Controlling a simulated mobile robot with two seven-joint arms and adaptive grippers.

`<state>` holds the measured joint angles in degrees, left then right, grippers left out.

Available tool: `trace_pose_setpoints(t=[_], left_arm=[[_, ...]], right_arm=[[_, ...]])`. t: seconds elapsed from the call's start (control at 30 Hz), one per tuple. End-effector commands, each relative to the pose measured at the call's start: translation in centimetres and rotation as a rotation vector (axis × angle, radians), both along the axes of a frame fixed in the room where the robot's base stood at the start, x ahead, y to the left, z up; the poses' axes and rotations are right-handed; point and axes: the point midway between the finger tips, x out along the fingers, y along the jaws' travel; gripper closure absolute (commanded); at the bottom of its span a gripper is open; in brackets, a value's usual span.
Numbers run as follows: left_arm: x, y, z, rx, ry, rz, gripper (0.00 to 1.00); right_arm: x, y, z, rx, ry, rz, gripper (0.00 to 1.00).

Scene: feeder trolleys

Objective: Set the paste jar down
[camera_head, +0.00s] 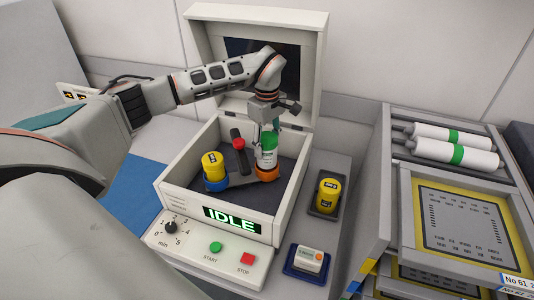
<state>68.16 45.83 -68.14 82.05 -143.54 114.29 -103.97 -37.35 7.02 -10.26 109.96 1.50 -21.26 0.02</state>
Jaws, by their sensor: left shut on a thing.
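The paste jar (268,151), white with a green lid, stands upright at the orange cup (267,173) inside the open machine box. My left gripper (267,125) reaches down from above and is shut on the top of the jar. The jar's lower end is at or in the orange cup; I cannot tell whether it is fully seated. My right gripper is not in view.
A yellow jar (212,162) sits in the blue cup (215,183) beside a red-knobbed lever (239,144). The machine's panel reads IDLE (232,219). A trolley (383,190) with rolls stands further right.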

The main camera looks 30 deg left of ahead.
Motion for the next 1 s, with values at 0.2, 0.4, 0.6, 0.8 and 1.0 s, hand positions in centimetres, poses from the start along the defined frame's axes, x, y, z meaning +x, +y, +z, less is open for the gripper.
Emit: trace_pose_setpoints(t=[0.2, 0.4, 0.6, 0.8, 1.0], left_arm=[[-0.1, -0.1, -2.6, -0.002, 0.002, 0.0, 0.93], [0.1, 0.0, -3.9, -0.001, -0.002, 0.0, 0.93], [0.1, 0.0, -3.9, 0.0, -0.003, 0.0, 0.93], [0.0, 0.0, -4.2, 0.0, 0.001, 0.0, 0.39], [0.0, 0.0, -4.2, 0.0, 0.001, 0.0, 0.37]], right_arm=[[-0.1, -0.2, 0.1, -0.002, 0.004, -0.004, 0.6], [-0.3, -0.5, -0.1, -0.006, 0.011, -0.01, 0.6], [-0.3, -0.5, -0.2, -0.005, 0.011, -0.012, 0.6], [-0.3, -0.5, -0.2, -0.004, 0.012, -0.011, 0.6], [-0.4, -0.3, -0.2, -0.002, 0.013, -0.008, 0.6]])
